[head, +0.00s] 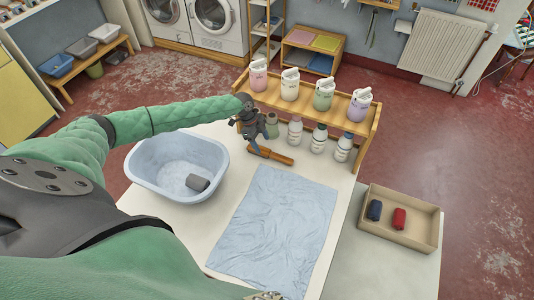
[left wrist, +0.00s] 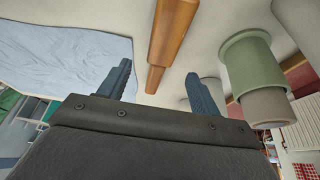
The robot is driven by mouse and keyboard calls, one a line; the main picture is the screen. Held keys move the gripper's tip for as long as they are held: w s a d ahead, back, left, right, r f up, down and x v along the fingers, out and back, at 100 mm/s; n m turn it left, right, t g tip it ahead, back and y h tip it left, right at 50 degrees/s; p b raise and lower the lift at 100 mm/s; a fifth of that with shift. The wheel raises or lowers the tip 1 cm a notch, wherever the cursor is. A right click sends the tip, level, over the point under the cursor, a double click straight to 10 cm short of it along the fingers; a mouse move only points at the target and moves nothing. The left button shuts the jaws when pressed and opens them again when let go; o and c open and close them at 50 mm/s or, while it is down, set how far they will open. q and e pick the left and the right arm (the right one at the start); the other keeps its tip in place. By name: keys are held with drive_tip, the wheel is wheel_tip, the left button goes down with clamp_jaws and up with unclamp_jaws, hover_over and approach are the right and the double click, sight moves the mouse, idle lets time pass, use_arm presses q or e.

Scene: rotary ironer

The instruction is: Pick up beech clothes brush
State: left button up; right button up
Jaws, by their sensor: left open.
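The beech clothes brush (head: 274,156), a brown wooden bar, lies on the white table between the pale blue cloth and the bottle shelf. My left gripper (head: 251,134) is just behind and above its left end in the head view. In the left wrist view the brush (left wrist: 170,40) extends from the top edge toward the gap between the two fingers of my left gripper (left wrist: 160,84). The fingers are apart, with nothing gripped between them. Whether they touch the brush is unclear. My right gripper is not in view.
A green bottle (left wrist: 247,62) is close to the right finger. A blue basin (head: 146,165) stands left, a light blue cloth (head: 275,230) lies in front, and a tray (head: 420,219) is right.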

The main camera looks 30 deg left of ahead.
sight(267, 151)
use_arm(q)
drive_tip(key=shift+w+d+f, duration=0.1)
drive_tip(key=shift+d+f, duration=0.05)
drive_tip(key=shift+f, duration=0.25)
drive_tip(key=b+x, duration=0.1)
drive_tip(key=x, duration=0.3)
drive_tip(key=shift+d, duration=0.1)
drive_tip(key=c, duration=1.1)
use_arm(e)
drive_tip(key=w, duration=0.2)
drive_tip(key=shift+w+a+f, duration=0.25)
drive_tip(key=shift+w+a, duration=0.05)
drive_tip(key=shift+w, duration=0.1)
